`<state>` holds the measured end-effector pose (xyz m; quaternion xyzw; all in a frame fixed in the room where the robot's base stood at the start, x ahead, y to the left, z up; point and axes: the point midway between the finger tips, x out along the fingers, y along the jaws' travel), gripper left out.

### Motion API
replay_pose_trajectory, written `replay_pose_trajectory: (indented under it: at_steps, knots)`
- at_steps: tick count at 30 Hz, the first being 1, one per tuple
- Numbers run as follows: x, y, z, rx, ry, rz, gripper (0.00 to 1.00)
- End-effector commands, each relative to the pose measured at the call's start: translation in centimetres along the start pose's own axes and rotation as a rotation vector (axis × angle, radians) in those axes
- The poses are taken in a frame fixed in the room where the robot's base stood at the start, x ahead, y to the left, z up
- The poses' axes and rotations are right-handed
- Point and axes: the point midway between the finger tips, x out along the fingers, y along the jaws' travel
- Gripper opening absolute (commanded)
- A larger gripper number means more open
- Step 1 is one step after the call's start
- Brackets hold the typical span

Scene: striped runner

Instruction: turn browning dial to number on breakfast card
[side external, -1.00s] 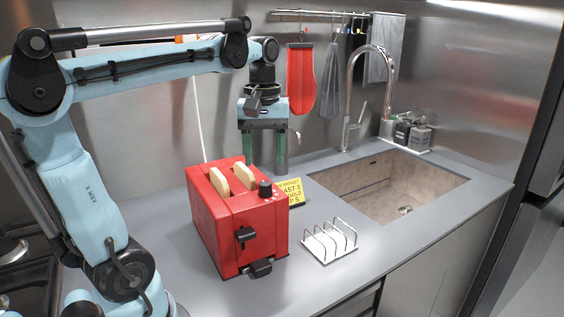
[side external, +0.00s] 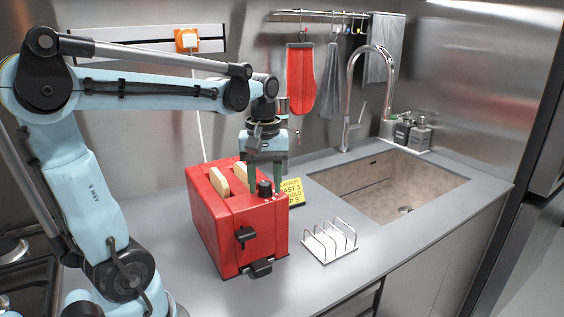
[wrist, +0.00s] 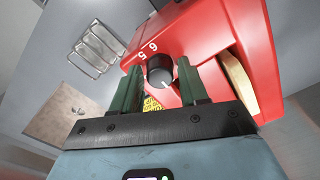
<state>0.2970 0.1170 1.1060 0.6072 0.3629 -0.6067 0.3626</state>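The red toaster (side external: 215,228) stands on the counter with two bread slices (side external: 220,182) in its slots. Its black dial (side external: 265,189) is on the top near the card side; in the wrist view the dial (wrist: 159,72) shows a pale mark on its lower right, with 5 and 6 printed beside it. The yellow breakfast card (side external: 292,192) stands behind the toaster; "AST 3", "GOLD" and a lower line ending in 5 are readable. My gripper (side external: 265,181) points down at the dial, open, with a green finger either side; the wrist view shows small gaps, and contact is unclear.
A wire toast rack (side external: 330,240) stands right of the toaster. The sink (side external: 385,190) with its tall tap (side external: 352,90) lies behind it. The counter in front of the rack is clear.

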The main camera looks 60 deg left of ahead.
Motion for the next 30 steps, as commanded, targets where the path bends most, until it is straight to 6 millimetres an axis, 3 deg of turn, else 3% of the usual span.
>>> replay_pose_trajectory:
  at_steps: [1,8,20,30]
  knots:
    - [-0.01,0.00,0.00,0.000,0.000,0.000,0.36]
    - [-0.02,0.00,0.00,0.000,0.000,0.000,0.01]
    - [-0.03,0.00,0.01,0.084,-0.001,0.000,0.01]
    - [-0.03,0.00,0.02,0.356,-0.001,0.000,0.01]
